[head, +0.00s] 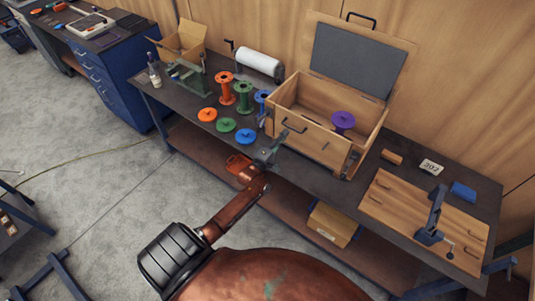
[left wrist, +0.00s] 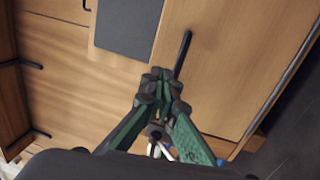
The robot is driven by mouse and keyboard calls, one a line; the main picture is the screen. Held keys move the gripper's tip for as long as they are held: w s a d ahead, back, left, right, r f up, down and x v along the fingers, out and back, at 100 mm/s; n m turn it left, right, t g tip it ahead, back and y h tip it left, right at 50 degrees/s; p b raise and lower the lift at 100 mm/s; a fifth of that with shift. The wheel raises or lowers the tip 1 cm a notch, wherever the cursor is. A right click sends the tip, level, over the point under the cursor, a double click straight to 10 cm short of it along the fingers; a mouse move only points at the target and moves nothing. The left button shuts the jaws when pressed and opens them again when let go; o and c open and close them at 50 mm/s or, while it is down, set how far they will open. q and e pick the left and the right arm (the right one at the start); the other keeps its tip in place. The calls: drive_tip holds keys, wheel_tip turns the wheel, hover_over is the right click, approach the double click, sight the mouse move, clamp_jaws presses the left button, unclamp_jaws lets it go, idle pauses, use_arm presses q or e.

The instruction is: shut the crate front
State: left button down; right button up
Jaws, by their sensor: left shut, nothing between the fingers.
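The wooden crate (head: 373,133) stands on the bench against the wall. Its lid (head: 349,62), with a dark grey inner panel, is raised. The crate front (head: 309,140) faces me and carries a black handle (head: 293,126); I cannot tell whether it is fully shut. A purple spool (head: 342,121) shows inside the crate. My left gripper (head: 277,146) is shut and empty, close in front of the crate front's lower left. In the left wrist view its closed fingertips (left wrist: 164,82) are beside a black bar handle (left wrist: 182,55) on a wooden panel; contact is unclear. My right gripper is out of view.
Orange, green and blue spools and discs (head: 246,135) lie left of the crate, near a paper roll (head: 259,62) and an open cardboard box (head: 182,40). On the right are a wooden board (head: 405,208) with a blue clamp (head: 432,230) and small blocks.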

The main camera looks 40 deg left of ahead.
use_arm(q)
drive_tip(key=s+r+b, duration=0.2)
drive_tip(key=s, duration=0.8)
drive_tip(key=shift+s+d+r, duration=0.15)
drive_tip(key=shift+d+r, duration=0.05)
drive_tip(key=shift+d, duration=0.2)
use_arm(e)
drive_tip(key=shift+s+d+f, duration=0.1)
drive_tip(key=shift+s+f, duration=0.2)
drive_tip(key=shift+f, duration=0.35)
